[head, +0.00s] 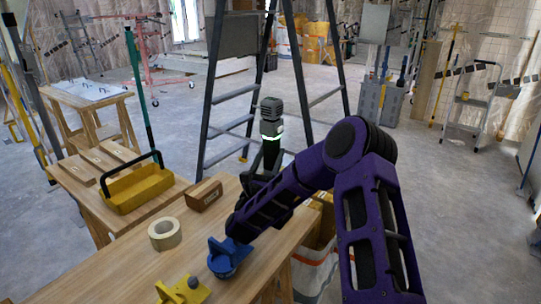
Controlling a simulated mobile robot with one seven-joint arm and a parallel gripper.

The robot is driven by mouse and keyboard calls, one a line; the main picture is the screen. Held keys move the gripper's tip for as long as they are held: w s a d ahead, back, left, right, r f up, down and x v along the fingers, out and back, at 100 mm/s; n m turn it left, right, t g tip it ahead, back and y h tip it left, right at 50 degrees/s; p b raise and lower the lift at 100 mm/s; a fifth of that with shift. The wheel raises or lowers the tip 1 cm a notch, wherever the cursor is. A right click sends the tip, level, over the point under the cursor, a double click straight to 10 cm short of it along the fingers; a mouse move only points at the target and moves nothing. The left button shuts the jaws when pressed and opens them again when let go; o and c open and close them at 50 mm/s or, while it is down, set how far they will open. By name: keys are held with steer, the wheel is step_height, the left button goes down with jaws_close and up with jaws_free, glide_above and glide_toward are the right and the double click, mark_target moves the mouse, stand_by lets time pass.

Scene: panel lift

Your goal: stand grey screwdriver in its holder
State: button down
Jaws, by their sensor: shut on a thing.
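My purple arm reaches in from the lower right, and its forearm slopes down left to the near part of the wooden bench (130,272). The arm's dark end stops just above a blue piece (226,261) with a round base and an upright fin. I cannot make out my gripper's fingers or anything in them behind the arm. A yellow piece (173,292) stands nearer the bottom edge, with a small dark grey rounded top (193,283) beside it. I cannot tell whether either piece is the holder. I cannot identify the grey screwdriver.
A tape roll (165,234), a brown wooden block (204,195) and a yellow tool tray (138,188) stand left of the arm. A dark upright device (271,128) with a pale green band rises behind the forearm. A stepladder (233,95) stands beyond the bench.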

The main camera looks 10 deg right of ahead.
mark_target(269, 163)
steer(key=shift+f, duration=1)
stand_by(0.7)
steer(key=shift+c, duration=0.6)
jaws_free()
steer(key=shift+o, duration=0.6)
steer(key=shift+f, duration=0.2)
steer(key=shift+r, duration=0.1)
steer(key=shift+s+a, duration=0.1)
steer(key=shift+s, duration=0.1)
steer(key=shift+s+a, duration=0.35)
steer(key=shift+s, duration=0.2)
steer(key=shift+s+a, duration=0.3)
steer(key=shift+s, duration=0.2)
steer(key=shift+s, duration=0.1)
